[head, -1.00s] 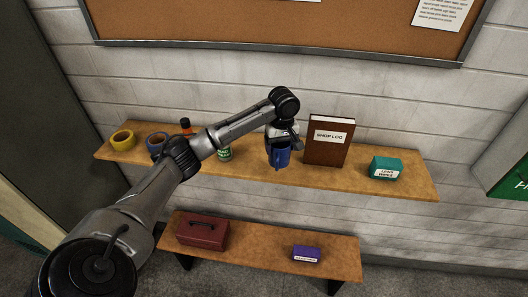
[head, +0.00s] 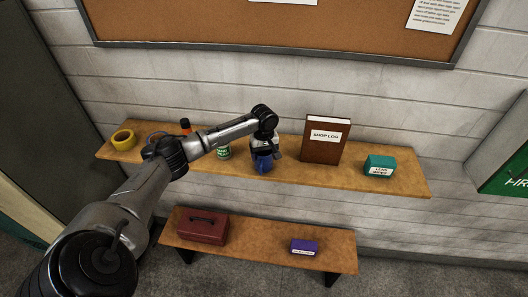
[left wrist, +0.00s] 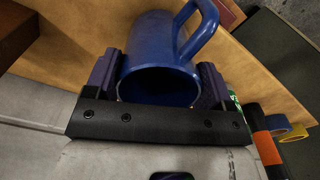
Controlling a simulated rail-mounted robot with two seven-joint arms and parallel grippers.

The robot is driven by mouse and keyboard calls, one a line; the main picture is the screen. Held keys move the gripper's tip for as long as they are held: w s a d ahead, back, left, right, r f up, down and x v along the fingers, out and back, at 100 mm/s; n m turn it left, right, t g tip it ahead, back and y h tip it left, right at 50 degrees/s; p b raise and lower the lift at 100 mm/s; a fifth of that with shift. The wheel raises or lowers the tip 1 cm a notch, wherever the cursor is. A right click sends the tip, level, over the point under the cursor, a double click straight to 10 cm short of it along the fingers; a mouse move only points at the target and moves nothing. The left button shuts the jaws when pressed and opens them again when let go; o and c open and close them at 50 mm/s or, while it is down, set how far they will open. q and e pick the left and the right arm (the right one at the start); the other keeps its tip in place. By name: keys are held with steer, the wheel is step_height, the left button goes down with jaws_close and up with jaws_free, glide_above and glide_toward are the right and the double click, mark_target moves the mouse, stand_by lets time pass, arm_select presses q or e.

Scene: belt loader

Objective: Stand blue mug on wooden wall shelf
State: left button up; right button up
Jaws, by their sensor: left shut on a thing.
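The blue mug (head: 263,164) is over the middle of the wooden wall shelf (head: 402,184), left of a brown book. My left gripper (head: 264,152) is shut on it. In the left wrist view the mug (left wrist: 158,45) sits between the two fingers of the left gripper (left wrist: 160,82), its open rim towards the camera and its handle at upper right. The shelf (left wrist: 75,42) shows behind the mug. I cannot tell whether the mug's base touches the shelf. My right gripper is not in view.
The shop log book (head: 326,141) stands right of the mug, with a teal box (head: 379,165) further right. A green-labelled can (head: 223,152), an orange-capped bottle (head: 185,126) and tape rolls (head: 123,139) are to the left. A lower bench holds a red toolbox (head: 203,228) and purple box (head: 304,246).

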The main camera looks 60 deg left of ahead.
arm_select(q)
steer(key=shift+f, duration=0.1)
steer(key=o, duration=1.1)
step_height(320, 180, up, 12)
steer(key=b, duration=0.4)
